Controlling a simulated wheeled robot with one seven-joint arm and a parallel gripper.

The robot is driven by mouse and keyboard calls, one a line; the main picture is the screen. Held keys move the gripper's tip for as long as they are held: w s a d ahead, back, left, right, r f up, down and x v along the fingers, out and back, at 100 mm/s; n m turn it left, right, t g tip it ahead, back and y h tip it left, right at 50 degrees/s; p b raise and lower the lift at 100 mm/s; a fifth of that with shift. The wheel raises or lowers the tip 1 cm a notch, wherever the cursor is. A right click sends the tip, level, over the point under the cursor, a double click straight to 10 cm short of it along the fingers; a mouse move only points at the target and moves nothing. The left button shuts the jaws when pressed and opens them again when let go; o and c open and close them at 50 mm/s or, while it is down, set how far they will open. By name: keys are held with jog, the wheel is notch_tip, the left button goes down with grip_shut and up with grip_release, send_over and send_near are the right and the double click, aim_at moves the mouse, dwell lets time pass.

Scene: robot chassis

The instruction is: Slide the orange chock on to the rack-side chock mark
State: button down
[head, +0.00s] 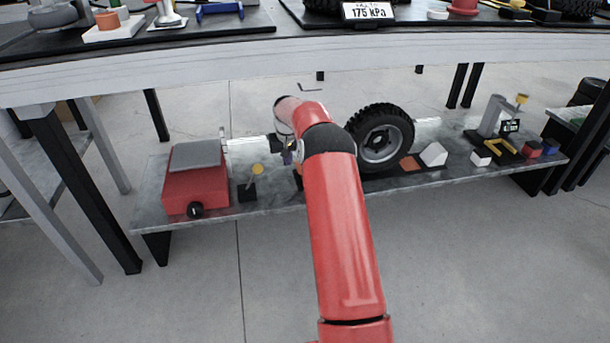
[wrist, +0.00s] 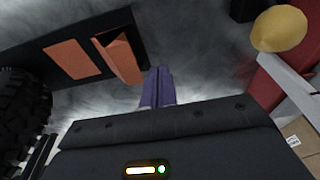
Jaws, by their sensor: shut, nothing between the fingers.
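The orange chock (wrist: 126,62) is a wedge on the right end of a black strip in the wrist view. A flat orange mark (wrist: 72,60) lies bare on the same strip, left of the chock and towards the tyre. In the head view only a sliver of the chock (head: 298,179) shows beside my arm, which hides this mark. My gripper (wrist: 157,72) has its purple fingers shut and empty, low beside the chock's right side in the wrist view. I cannot tell whether they touch it. The fingers also show small in the head view (head: 287,157).
A black tyre (head: 380,138) stands right of my arm. Beyond it are another orange mark (head: 411,164) and a white wedge (head: 433,154). A red scale (head: 195,188) and a yellow-knobbed stand (head: 257,169) are to the left. The bench top (head: 200,47) overhangs the shelf.

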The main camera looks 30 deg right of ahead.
jog(key=shift+f, duration=0.15)
dwell(0.3)
jog(key=shift+f+b, duration=1.2)
jog(key=shift+f, duration=1.45)
jog(key=shift+d, duration=0.35)
jog(key=shift+s+d+p, duration=0.4)
jog(key=shift+s+d, duration=0.1)
jog(key=shift+d, duration=1.2)
jog(key=shift+s+d+p, duration=0.35)
jog(key=shift+s+d, duration=0.2)
jog(key=shift+d, duration=1.15)
jog(key=shift+s+d+p, duration=0.4)
jog(key=shift+s+d, duration=0.1)
jog(key=shift+d, duration=1.2)
jog(key=shift+a, duration=0.1)
jog(key=shift+w+a, duration=0.3)
jog(key=shift+a, duration=0.65)
